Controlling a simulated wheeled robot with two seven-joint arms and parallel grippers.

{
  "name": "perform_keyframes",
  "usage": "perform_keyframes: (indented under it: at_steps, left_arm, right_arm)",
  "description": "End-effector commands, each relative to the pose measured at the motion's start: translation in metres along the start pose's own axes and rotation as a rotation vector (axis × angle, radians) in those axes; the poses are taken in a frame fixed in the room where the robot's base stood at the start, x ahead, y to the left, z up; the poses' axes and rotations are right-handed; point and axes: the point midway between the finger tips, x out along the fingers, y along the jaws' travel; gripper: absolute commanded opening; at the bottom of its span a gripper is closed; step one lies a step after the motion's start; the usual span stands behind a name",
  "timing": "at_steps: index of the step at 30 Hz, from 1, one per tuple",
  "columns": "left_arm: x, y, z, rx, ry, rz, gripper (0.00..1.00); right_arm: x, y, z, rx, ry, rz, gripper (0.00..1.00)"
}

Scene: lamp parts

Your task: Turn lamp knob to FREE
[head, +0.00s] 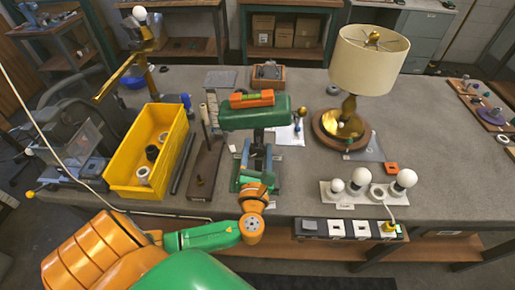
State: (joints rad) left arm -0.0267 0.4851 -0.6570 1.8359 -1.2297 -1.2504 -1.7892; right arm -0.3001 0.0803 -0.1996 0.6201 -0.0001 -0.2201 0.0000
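A table lamp with a cream shade (368,62) and a brass body (343,120) stands upright on a round brown base, right of centre. A small pale spot shows on its brass body. I cannot tell whether it is a knob, and no FREE marking is readable. A jointed brass lamp (134,72) with a bare bulb stands at the back left. My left arm comes in from the bottom left, and its gripper (257,181) is at the table's front edge, below the green vise-like stand and left of the lamp. Its fingers are too small and overlapped to read. My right gripper is not in view.
A yellow bin (150,155) with several small parts stands left. The green stand (255,116) carries an orange level (252,99). A bulb socket board (365,192) and a power strip (345,229) are at the front right. Bare grey tabletop (445,150) lies right of the lamp.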

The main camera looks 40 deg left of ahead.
Motion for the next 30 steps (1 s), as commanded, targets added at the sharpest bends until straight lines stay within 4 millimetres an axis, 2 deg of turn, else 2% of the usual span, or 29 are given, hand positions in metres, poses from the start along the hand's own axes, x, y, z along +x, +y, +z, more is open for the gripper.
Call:
perform_keyframes:
  at_steps: [1, 6, 17, 30]
  left_arm:
    - [-0.0001, 0.0000, -0.0001, 0.000, 0.000, 0.000, 0.43]
    - [-0.0002, 0.0000, -0.0002, 0.000, 0.001, 0.000, 0.00]
    - [-0.0005, -0.0001, -0.0010, -0.075, 0.002, 0.001, 0.00]
    - [-0.0003, -0.0007, -0.0017, -0.450, 0.001, 0.002, 0.00]
  right_arm:
    - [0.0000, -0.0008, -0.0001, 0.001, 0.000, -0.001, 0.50]
    - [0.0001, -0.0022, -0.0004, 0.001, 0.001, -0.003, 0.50]
    - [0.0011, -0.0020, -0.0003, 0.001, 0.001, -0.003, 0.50]
    - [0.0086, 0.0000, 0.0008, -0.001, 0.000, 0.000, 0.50]
